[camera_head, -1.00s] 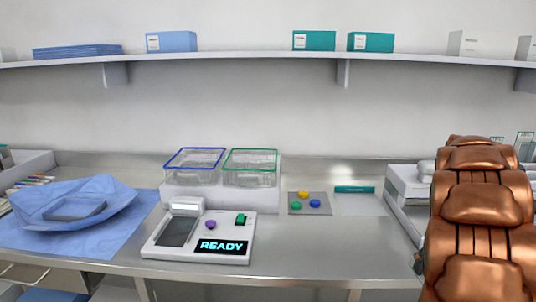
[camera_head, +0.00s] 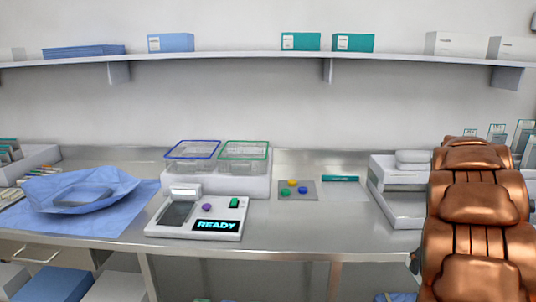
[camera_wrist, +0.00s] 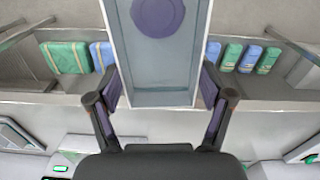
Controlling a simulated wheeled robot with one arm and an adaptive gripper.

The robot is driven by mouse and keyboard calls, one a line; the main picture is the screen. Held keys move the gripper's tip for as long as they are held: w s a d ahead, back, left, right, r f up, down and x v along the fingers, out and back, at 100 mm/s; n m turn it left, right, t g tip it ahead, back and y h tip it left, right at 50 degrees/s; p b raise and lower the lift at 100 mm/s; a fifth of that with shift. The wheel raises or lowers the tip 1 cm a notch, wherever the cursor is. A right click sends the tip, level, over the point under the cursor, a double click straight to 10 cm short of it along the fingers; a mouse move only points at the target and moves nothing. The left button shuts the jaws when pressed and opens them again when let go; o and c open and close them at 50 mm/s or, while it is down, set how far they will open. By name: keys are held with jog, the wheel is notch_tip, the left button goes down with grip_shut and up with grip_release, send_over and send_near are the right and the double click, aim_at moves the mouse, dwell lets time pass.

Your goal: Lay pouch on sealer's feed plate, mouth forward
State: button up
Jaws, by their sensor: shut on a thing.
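The pouch (camera_wrist: 160,55) is a pale-edged, clear-looking rectangle with a purple disc inside. In the wrist view it sits between the fingers of my gripper (camera_wrist: 161,90), which is shut on it. Its far end runs out of the top of that view, and I cannot tell which end is the mouth. In the head view my gripper and the pouch are not visible. A layered white machine (camera_head: 398,188), possibly the sealer, stands on the counter at right, partly hidden by my copper arm. I cannot make out its feed plate for certain.
A white device (camera_head: 200,216) reading READY stands left of centre, before two wire baskets (camera_head: 218,152). A blue wrap (camera_head: 85,190) lies at left. A small pad (camera_head: 298,190) holds coloured discs. The counter front (camera_head: 310,222) is clear. A shelf (camera_head: 230,56) with boxes runs above.

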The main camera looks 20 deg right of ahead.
jog(key=w+a+f+p, duration=0.1)
jog(key=w+a, duration=0.4)
jog(key=a, duration=0.7)
jog(key=w+a+f+n+p, duration=0.1)
jog(key=w+a+f, duration=0.3)
jog(key=a, duration=0.8)
jog(key=w+a+f+n+p, duration=0.1)
jog(key=w+a, duration=0.5)
jog(key=a, duration=0.6)
notch_tip(320, 180, down, 2)
jog(key=shift+w+p, duration=0.35)
jog(key=shift+p, duration=0.45)
